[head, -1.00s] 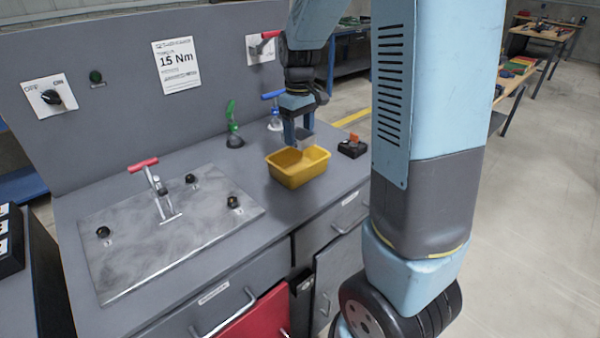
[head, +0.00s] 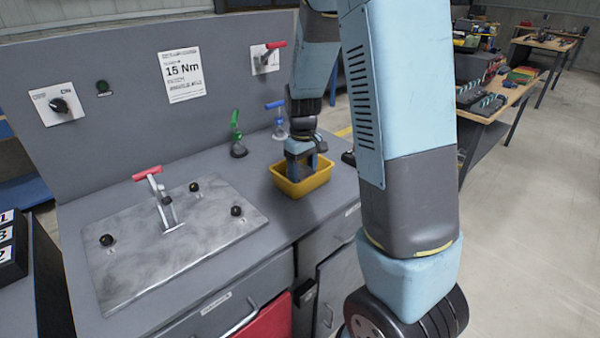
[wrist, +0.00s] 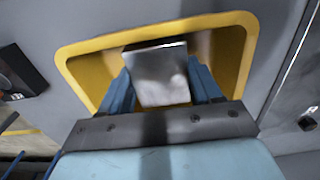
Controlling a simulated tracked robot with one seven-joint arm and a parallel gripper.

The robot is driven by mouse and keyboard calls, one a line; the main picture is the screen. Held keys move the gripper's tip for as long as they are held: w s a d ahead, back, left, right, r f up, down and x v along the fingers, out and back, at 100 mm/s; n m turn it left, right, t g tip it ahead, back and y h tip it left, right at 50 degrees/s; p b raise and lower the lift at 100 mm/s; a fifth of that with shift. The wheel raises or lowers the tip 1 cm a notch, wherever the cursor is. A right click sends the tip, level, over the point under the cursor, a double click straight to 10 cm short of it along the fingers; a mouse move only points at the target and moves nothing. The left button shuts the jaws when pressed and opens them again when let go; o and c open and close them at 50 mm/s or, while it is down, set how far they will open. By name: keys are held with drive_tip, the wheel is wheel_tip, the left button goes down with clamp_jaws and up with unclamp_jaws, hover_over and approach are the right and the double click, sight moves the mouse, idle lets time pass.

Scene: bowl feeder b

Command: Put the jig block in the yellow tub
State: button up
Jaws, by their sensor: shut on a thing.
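The yellow tub (head: 318,181) stands on the grey bench top toward its right end, and its rim frames the wrist view (wrist: 85,80). My gripper (head: 303,170) is lowered into the tub's opening. In the wrist view its blue fingers (wrist: 160,88) are shut on the jig block (wrist: 160,72), a silvery metal block. The block is within the outline of the rim, slightly tilted. Whether it touches the tub floor cannot be told. In the head view my gripper and the tub wall hide the block.
A metal plate (head: 130,265) with a red-handled clamp (head: 150,174) and black knobs lies left on the bench. A green-handled clamp (head: 236,135) and a blue-handled one (head: 277,118) stand behind the tub. A dark box (wrist: 15,72) sits beside the tub.

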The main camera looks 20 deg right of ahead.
sight(303, 171)
drive_tip(key=shift+f, duration=0.3)
drive_tip(key=o, duration=1.5)
wheel_tip(303, 171, up, 12)
drive_tip(key=s+r+m+t, duration=0.1)
drive_tip(key=s+r+t, duration=0.1)
drive_tip(key=s, duration=0.6)
drive_tip(key=s+r+m+t, duration=0.2)
drive_tip(key=s+r, duration=0.3)
drive_tip(key=s, duration=0.3)
drive_tip(key=s+a+r+m+t, duration=0.1)
drive_tip(key=s+r, duration=0.3)
drive_tip(key=s, duration=0.3)
drive_tip(key=shift+s+r+m+t, duration=0.1)
drive_tip(key=shift+s+m+t, duration=0.2)
drive_tip(key=shift+s+t, duration=0.1)
